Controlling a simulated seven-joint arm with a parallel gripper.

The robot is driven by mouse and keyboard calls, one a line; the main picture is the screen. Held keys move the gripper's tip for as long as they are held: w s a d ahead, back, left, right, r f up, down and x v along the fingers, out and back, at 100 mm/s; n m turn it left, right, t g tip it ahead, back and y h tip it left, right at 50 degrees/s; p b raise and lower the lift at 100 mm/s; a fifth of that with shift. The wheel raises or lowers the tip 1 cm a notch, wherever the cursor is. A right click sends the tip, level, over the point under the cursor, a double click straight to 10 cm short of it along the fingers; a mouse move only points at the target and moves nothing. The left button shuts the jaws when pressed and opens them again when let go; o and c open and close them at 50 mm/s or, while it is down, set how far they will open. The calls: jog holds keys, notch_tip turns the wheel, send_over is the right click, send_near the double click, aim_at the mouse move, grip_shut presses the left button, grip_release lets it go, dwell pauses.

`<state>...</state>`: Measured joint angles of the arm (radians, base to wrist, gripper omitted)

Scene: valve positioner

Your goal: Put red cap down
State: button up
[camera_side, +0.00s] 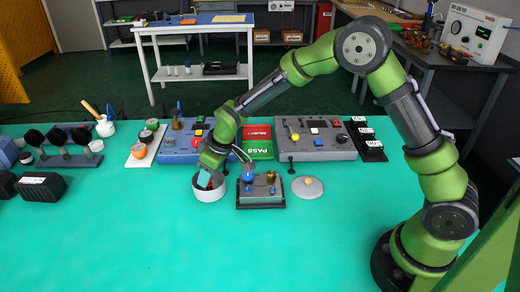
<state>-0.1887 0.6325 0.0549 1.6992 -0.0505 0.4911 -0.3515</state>
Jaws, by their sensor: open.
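My gripper (205,181) points down into a round white container (209,206) left of the table's middle. Its jaws are open, and the fingertips are partly hidden by the container's rim. A small patch of red (211,184) shows at the fingertips inside the container; it looks like the red cap, but most of it is hidden. Just right of the container, a grey block (261,197) with a blue knob (248,176) and a brass-coloured fitting (271,176) stands on a dark base.
Behind are two grey-blue panels (178,151) (318,150) and green PASS and red REJECT trays (257,149). A black box (40,187) stands left. The table's front is clear.

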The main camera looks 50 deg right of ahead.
dwell(0.3)
notch_tip(320, 180, up, 7)
jog(key=shift+r, duration=0.1)
dwell(0.4)
jog(key=s+d+r+m+t, duration=0.1)
jog(key=s+d+r+m, duration=0.1)
jog(key=s, duration=0.7)
jog(key=s+d+r+m+t, duration=0.1)
jog(key=s+d+r+m, duration=0.2)
jog(key=s+r, duration=0.3)
jog(key=s+d+r+m+t, duration=0.1)
jog(key=s+d+r+m, duration=0.2)
jog(key=s, duration=0.9)
jog(key=shift+s+d+r, duration=0.15)
jog(key=shift+d+r, duration=0.8)
jog(key=shift+r, duration=0.15)
